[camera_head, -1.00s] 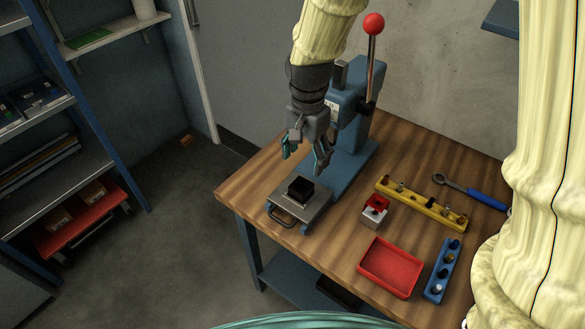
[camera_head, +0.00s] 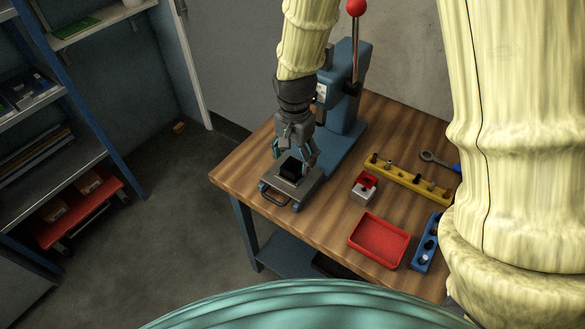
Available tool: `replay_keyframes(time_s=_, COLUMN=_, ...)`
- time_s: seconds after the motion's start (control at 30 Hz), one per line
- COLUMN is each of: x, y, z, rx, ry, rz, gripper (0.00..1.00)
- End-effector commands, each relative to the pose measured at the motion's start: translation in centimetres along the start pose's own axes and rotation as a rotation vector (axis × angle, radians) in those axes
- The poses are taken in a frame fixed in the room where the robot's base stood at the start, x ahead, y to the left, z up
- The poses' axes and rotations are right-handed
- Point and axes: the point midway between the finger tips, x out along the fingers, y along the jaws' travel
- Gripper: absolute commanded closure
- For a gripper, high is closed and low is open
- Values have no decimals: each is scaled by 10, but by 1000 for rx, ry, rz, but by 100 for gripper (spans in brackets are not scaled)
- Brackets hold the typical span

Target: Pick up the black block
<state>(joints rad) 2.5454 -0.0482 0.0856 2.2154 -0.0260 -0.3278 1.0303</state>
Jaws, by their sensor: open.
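The black block (camera_head: 290,167) sits on the grey metal plate (camera_head: 296,187) at the foot of the blue press, near the table's left front edge. My gripper (camera_head: 291,156) points down with its fingers open. Its fingertips are at the block's far side and just above it, one to the left and one to the right. I cannot tell whether either finger touches the block. The block's top and near faces show.
The blue press (camera_head: 347,85) with a red-knobbed lever stands behind my gripper. To the right are a small grey and red block (camera_head: 363,188), a yellow rack (camera_head: 408,179), a red tray (camera_head: 379,240), a blue rack (camera_head: 427,244) and a wrench (camera_head: 437,159).

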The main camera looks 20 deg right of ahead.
Motion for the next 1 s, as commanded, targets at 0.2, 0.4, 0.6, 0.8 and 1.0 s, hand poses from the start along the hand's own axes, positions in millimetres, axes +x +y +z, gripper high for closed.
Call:
replay_keyframes(time_s=0.2, x=19, y=-2, z=4, rx=0, ry=-2, rz=2, gripper=30)
replay_keyframes(time_s=0.4, x=34, y=-2, z=3, rx=0, ry=-1, rz=1, gripper=30)
replay_keyframes(time_s=0.6, x=39, y=-2, z=4, rx=0, ry=-1, rz=0, gripper=30)
replay_keyframes(time_s=0.8, x=39, y=-2, z=4, rx=0, ry=-1, rz=0, gripper=36)
replay_keyframes(time_s=1.0, x=39, y=-2, z=4, rx=0, ry=-1, rz=0, gripper=72)
